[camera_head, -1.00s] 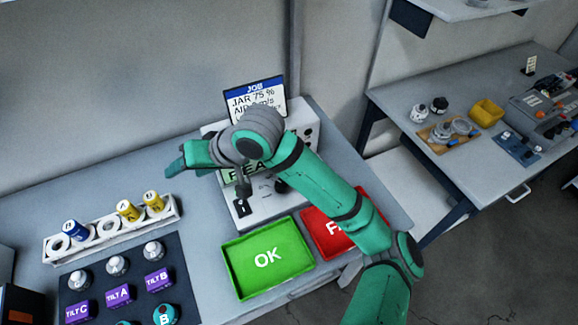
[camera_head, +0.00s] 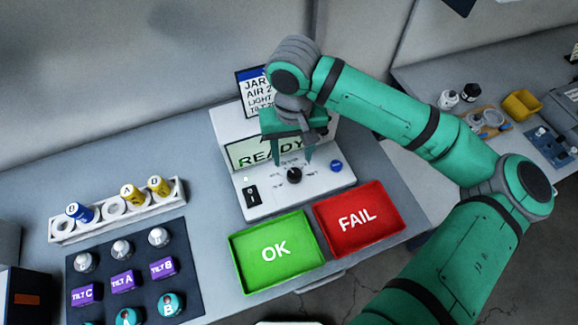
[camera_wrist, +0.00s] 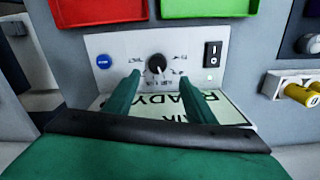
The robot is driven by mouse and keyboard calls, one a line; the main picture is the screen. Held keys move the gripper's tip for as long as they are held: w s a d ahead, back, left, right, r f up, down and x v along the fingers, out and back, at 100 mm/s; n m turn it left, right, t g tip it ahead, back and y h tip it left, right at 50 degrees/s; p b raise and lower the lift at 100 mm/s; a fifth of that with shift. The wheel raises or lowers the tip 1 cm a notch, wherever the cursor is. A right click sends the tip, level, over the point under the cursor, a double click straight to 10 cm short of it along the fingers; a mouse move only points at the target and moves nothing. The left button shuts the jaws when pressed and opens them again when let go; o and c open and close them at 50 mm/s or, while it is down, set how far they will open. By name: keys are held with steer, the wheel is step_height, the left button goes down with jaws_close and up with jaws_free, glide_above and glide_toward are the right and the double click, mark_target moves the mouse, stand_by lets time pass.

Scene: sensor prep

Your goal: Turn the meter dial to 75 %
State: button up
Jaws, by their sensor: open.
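The white meter (camera_head: 325,181) stands on the bench, its screen (camera_head: 250,153) reading READY. Its black dial (camera_head: 294,175) sits on the sloped front panel with small markings around it, too small to read. My gripper (camera_head: 292,158) points down just above and behind the dial, its fingers apart. In the wrist view the dial (camera_wrist: 156,65) lies just beyond and between the two open green fingertips (camera_wrist: 157,78), and nothing is held. The dial's pointer direction is hard to tell. A job card (camera_head: 254,92) behind the meter is partly hidden by my arm.
A black rocker switch (camera_head: 252,196) and a blue button (camera_head: 336,166) flank the dial. A green OK tray (camera_head: 300,272) and red FAIL tray (camera_head: 385,222) lie in front. At left are a rack (camera_head: 62,229) of coloured jars and a dark mat (camera_head: 195,278) with several sensors.

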mark_target(294, 175)
steer(key=f, duration=0.4)
steer(key=d+f, duration=0.1)
steer(key=f, duration=0.2)
steer(key=shift+s, duration=0.15)
steer(key=shift+a+f, duration=0.25)
steer(key=shift+f, duration=0.4)
steer(key=shift+c, duration=0.3)
